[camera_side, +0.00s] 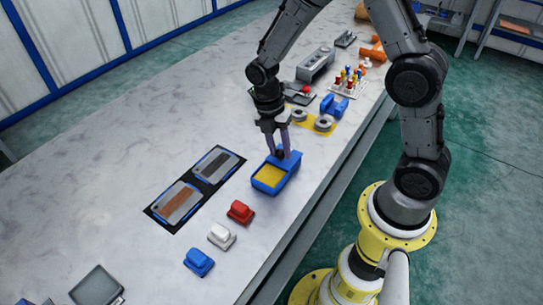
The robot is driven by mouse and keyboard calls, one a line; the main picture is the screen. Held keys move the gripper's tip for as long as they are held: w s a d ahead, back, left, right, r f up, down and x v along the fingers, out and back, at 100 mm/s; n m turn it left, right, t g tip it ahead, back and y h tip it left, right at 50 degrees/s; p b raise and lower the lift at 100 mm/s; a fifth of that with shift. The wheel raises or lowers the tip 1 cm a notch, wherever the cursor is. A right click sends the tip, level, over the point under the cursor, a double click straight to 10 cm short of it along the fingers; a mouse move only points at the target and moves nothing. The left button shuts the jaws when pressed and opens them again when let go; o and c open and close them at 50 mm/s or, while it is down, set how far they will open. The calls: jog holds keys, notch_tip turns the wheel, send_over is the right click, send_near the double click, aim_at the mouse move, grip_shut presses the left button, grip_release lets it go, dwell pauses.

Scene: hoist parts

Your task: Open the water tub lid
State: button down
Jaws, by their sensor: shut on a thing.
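A small blue tub (264,188) with a yellow surface inside its rim stands on the bench, right of the black mat. It is the only open-topped tub near my gripper, but I cannot tell for sure that it is the water tub. My gripper (284,155) points down at the tub's far side, its fingers shut on a blue part there. The fingers partly hide that part, so I cannot tell whether it is a lid or the tub's wall.
A black mat (206,179) with two flat blue-edged trays lies to the left. Red (240,211), white (221,236) and blue (199,262) blocks stand in front. Behind my gripper are a yellow plate with grey rings (323,123) and a blue bracket (335,106).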

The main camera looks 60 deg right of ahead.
jog(key=shift+w, duration=0.1)
jog(key=c, duration=0.5)
grip_release()
jog(key=shift+c, duration=0.2)
notch_tip(320, 180, up, 14)
jog(key=w, duration=0.2)
jog(key=shift+w+a+f, duration=0.15)
jog(key=shift+w+a, duration=0.1)
